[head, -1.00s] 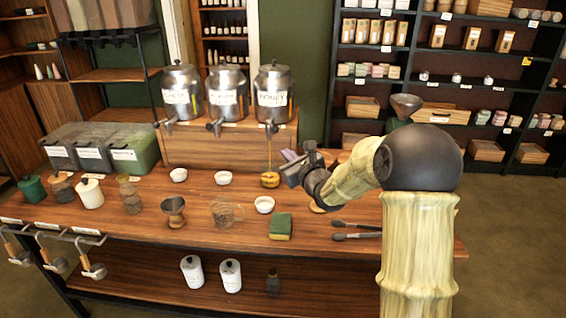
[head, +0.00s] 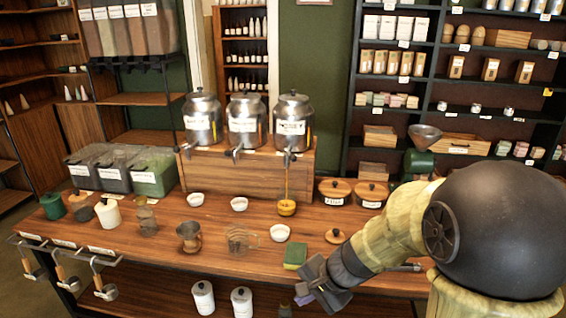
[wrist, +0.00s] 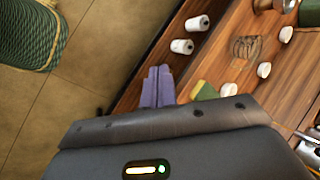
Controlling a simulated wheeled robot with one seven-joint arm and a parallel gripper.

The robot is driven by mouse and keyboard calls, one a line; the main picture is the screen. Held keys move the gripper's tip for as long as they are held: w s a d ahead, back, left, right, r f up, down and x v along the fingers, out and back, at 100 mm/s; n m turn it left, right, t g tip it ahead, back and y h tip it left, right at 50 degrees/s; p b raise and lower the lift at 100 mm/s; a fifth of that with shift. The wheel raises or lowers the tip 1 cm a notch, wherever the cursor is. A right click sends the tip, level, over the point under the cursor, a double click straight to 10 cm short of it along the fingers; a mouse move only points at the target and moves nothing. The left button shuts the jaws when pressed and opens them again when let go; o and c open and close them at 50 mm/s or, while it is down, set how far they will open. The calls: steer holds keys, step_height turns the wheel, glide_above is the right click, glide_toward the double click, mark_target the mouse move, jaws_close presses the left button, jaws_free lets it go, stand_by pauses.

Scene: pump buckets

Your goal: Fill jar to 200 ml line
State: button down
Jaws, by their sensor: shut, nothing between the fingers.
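The rightmost steel dispenser (head: 293,127), labelled honey in the earlier view, stands on the wooden riser. A thin amber stream (head: 286,178) runs from its tap (head: 289,158) down to a small amber-filled vessel (head: 287,207), which seems to be the jar. Its fill line is too small to read. A clear glass vessel (head: 241,241) stands on the counter to the left and nearer. My gripper (head: 305,297) is shut and empty, low at the counter's front edge, apart from the jar and tap. Its purple fingers (wrist: 158,88) are together in the wrist view.
A green and yellow sponge (head: 295,255) lies just behind my gripper on the counter. A white bowl (head: 280,232) is beside it. Hanging ladles (head: 100,282) are at the left edge.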

steer(key=s+d+f+n+h, duration=0.1)
steer(key=s+d+n+h, duration=0.4)
steer(key=s+d+n, duration=0.3)
steer(key=shift+d+f+n, duration=0.15)
steer(key=shift+d+n, duration=0.35)
steer(key=shift+d, duration=0.25)
